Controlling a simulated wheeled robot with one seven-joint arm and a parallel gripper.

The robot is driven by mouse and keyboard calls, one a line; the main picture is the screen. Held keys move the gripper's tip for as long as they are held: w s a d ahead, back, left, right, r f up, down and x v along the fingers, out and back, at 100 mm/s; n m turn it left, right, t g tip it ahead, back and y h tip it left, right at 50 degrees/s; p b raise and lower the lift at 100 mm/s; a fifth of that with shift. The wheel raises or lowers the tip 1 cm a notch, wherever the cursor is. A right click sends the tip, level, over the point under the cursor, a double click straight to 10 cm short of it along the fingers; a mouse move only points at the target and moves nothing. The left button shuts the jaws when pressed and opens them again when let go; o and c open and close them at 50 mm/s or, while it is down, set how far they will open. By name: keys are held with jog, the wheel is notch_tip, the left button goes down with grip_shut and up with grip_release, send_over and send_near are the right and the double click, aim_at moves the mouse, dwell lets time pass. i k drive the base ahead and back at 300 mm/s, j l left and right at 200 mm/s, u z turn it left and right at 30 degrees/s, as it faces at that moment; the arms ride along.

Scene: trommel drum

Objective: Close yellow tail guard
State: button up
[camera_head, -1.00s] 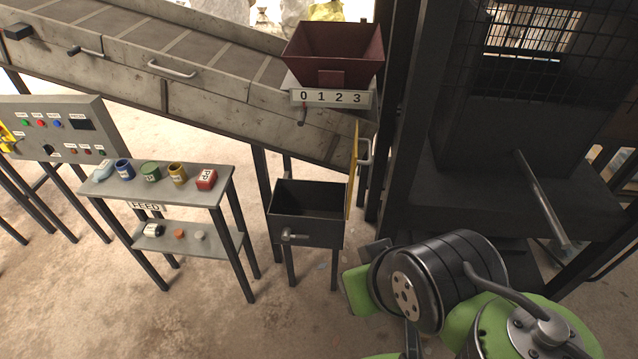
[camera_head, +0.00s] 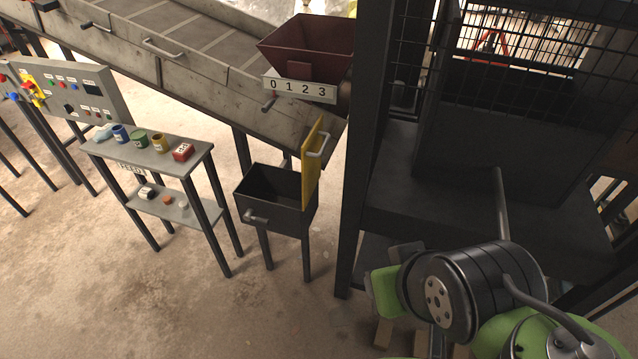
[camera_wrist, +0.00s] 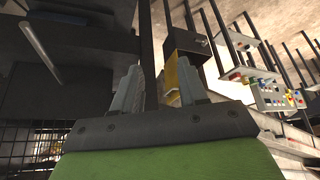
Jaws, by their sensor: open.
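The yellow tail guard (camera_head: 313,165) is a flat upright panel with a pale bar handle (camera_head: 319,146) on its right face. It stands at the right side of a dark open-topped bin (camera_head: 272,214) on legs, under the conveyor's lower end. In the wrist view the yellow guard (camera_wrist: 171,76) shows between and beyond my fingers, partly hidden by the right finger. My gripper (camera_wrist: 160,80) is open and empty, apart from the guard. In the head view my arm is at the lower right and its fingers cannot be made out.
A dark post (camera_head: 361,150) and cage structure stand between the bin and my arm's side. A maroon hopper (camera_head: 308,48) is above a 0–3 scale (camera_head: 299,88). A feed shelf (camera_head: 150,158) with several small containers stands left of the bin. The front floor is clear.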

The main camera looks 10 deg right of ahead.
aim_at(312, 150)
jog(key=k, duration=0.15)
jog(key=i+j+u, duration=0.1)
jog(key=i+u, duration=0.15)
jog(key=u, duration=0.15)
jog(key=i+u, duration=0.2)
jog(key=u, duration=0.2)
jog(key=i+u, duration=0.25)
jog(key=u, duration=0.15)
